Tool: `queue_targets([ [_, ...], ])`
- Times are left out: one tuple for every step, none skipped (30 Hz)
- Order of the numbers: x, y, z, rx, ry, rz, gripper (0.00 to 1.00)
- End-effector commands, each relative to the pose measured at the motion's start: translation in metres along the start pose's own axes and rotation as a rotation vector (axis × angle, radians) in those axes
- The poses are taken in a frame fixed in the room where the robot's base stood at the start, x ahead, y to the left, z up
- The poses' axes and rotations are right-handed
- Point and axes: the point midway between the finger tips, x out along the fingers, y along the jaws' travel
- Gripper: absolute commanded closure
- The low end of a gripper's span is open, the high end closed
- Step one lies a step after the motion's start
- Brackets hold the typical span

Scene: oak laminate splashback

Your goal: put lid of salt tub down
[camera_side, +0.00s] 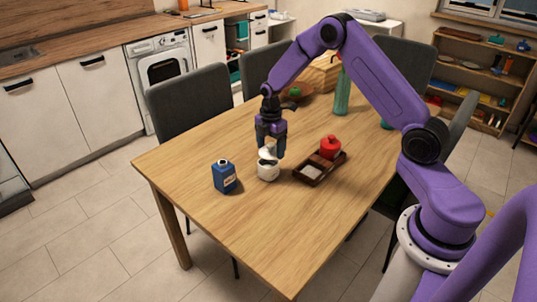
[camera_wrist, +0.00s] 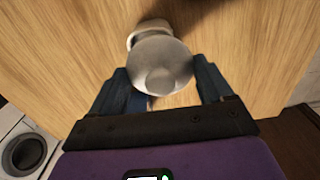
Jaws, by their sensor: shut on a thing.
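My gripper (camera_side: 271,149) is shut on the pale lid (camera_side: 266,153), over the table. The white salt tub (camera_side: 268,171) stands upright on the table just below the lid. In the side view the lid looks a little tilted, and I cannot tell whether it touches the tub's rim. In the wrist view the round grey-white lid (camera_wrist: 162,66) with its knob shows between the blue fingers of my gripper (camera_wrist: 164,80). It covers most of the tub, whose edge (camera_wrist: 150,26) shows behind it.
A dark brown tray (camera_side: 312,178) right of the tub holds a red pot (camera_side: 330,147) and something pale. A blue container (camera_side: 224,178) stands to the left. A green bottle (camera_side: 342,92) and a bowl (camera_side: 296,95) are farther back. The table's front (camera_side: 255,235) is clear.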

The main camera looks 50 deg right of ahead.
Motion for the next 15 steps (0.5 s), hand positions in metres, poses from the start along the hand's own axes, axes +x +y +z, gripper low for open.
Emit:
queue_targets([
  [0.002, 0.002, 0.0, 0.0, 0.0, 0.0, 0.49],
  [0.004, 0.003, 0.0, 0.0, 0.0, -0.001, 0.49],
  [0.006, 0.005, 0.001, 0.0, 0.0, -0.001, 0.49],
  [0.009, 0.007, 0.001, 0.0, 0.0, -0.001, 0.49],
  [0.012, 0.009, 0.002, 0.0, 0.0, -0.002, 0.49],
  [0.016, 0.012, 0.002, 0.001, 0.0, -0.001, 0.49],
  [0.022, 0.011, 0.002, 0.0, 0.0, -0.004, 0.49],
  [0.026, 0.011, 0.002, 0.0, 0.0, -0.003, 0.49],
  [0.031, 0.011, 0.002, 0.0, 0.0, -0.003, 0.49],
  [0.034, 0.011, 0.002, 0.0, 0.0, -0.004, 0.49],
  [0.037, 0.011, 0.002, 0.0, 0.0, -0.002, 0.49],
  [0.039, 0.011, 0.002, 0.0, 0.0, -0.001, 0.49],
  [0.04, 0.011, 0.002, 0.0, 0.0, 0.0, 0.49],
  [0.04, 0.011, 0.002, 0.0, 0.0, 0.0, 0.49],
  [0.041, 0.011, 0.002, 0.0, 0.0, 0.0, 0.49],
])
